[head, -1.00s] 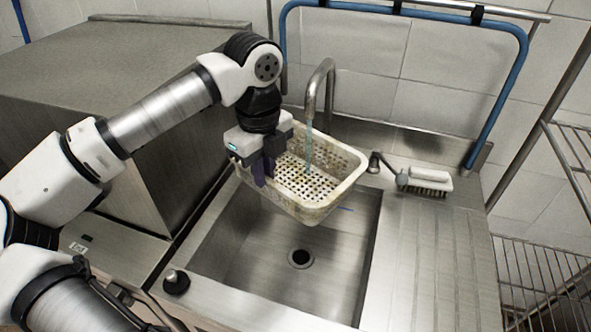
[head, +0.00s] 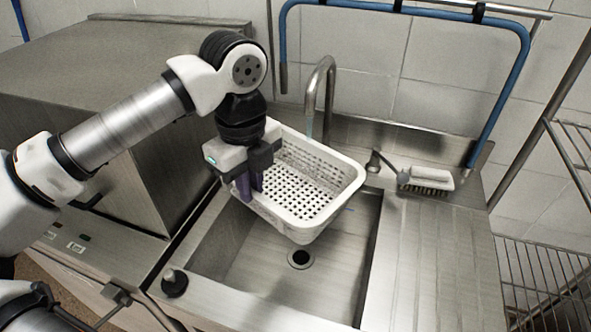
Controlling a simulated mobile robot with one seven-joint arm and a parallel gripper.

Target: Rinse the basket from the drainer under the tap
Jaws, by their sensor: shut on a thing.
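The white perforated basket (head: 343,193) is held above the sink bowl (head: 337,262), its inside facing up, and looks clean. My gripper (head: 251,188) is shut on its left rim, with the purple fingers at the wall. The curved steel tap (head: 330,92) stands behind the basket. A short bluish stream of water (head: 310,124) shows below its spout, at the basket's back part. Where the stream lands is hard to tell. The ribbed drainer (head: 432,262) to the right of the sink is bare at its front.
A white-handled brush (head: 429,179) lies at the back right of the sink, beside a small tap fitting (head: 375,161). A steel cabinet (head: 105,120) stands on the left. A dark knob (head: 175,283) is at the sink's front left corner. Wire shelves (head: 545,275) stand right.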

